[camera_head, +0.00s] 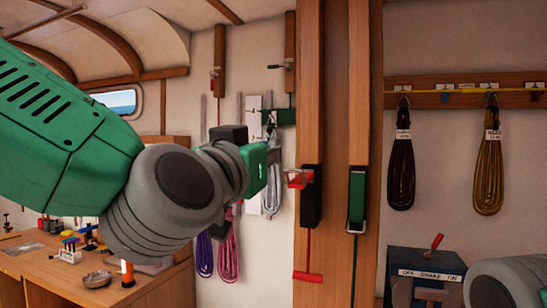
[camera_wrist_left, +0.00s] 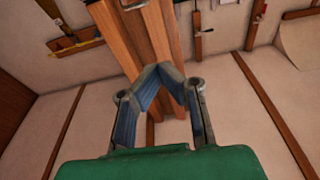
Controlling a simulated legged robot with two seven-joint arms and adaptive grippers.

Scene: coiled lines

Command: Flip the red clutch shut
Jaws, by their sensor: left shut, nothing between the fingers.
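The red clutch (camera_head: 311,205) is a black body on the left wooden post, with a red lever (camera_head: 298,178) sticking out from its top toward the left. A red line hangs below it to a red toggle (camera_head: 308,276). My left gripper (camera_head: 279,155) is just left of the lever, seemingly apart from it; depth is hard to judge. In the left wrist view its two fingers (camera_wrist_left: 165,68) meet at the tips with nothing between them, pointing at the wooden post (camera_wrist_left: 146,40). The clutch is not clear in that view. My right gripper is out of view.
A green clutch (camera_head: 357,198) sits on the right post, its handle flat along the body. Coiled lines (camera_head: 401,170) hang from a rail at right. A brake box (camera_head: 427,270) with a red lever stands low right. A cluttered workbench (camera_head: 150,290) is at lower left.

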